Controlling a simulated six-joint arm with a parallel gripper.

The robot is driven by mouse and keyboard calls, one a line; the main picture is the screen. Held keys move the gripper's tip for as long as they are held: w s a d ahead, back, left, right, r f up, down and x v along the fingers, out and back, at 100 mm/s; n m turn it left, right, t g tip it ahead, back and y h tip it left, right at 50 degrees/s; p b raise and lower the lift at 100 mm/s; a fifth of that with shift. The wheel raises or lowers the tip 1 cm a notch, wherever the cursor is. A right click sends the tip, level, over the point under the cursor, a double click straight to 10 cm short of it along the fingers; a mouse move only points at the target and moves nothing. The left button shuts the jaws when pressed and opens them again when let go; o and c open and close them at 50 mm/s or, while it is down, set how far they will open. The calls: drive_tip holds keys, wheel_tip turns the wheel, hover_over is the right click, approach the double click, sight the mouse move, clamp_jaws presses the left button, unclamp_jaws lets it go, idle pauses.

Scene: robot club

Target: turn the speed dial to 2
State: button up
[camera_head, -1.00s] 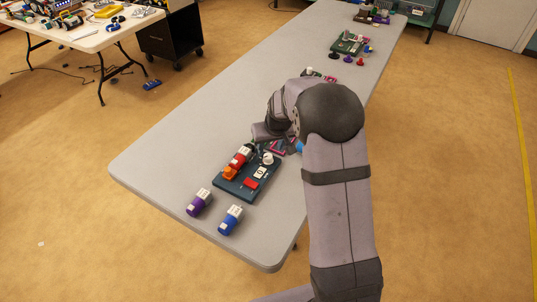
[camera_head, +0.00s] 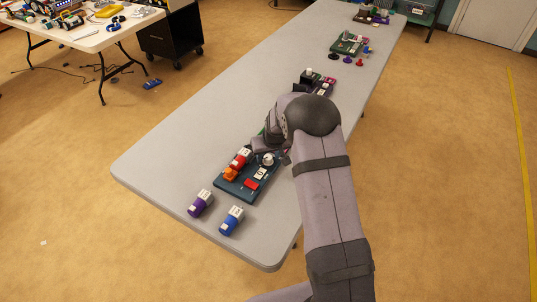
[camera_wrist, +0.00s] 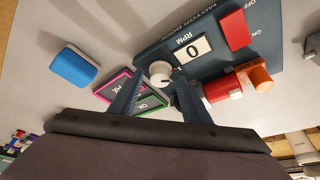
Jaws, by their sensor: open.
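The speed dial is a white round knob (camera_wrist: 160,72) on the dark blue motor dock board (camera_wrist: 150,48). It also shows in the head view (camera_head: 268,159), on the board (camera_head: 229,190) near the table's front end. The RPM display (camera_wrist: 192,50) beside the dial reads 0. My gripper (camera_wrist: 156,88) is open, its two dark fingers to either side of the dial's near edge. Whether they touch it I cannot tell. In the head view my gripper (camera_head: 265,148) is just behind the dial, partly hidden by my wrist.
A red switch (camera_wrist: 235,30) marked OFF and ON is on the board. A red motor (camera_head: 240,158) with an orange end (camera_head: 230,173) lies along it. A blue block (camera_wrist: 73,66) lies beside the board.

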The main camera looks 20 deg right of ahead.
drive_tip(key=c, duration=1)
drive_tip(key=shift+c, duration=0.2)
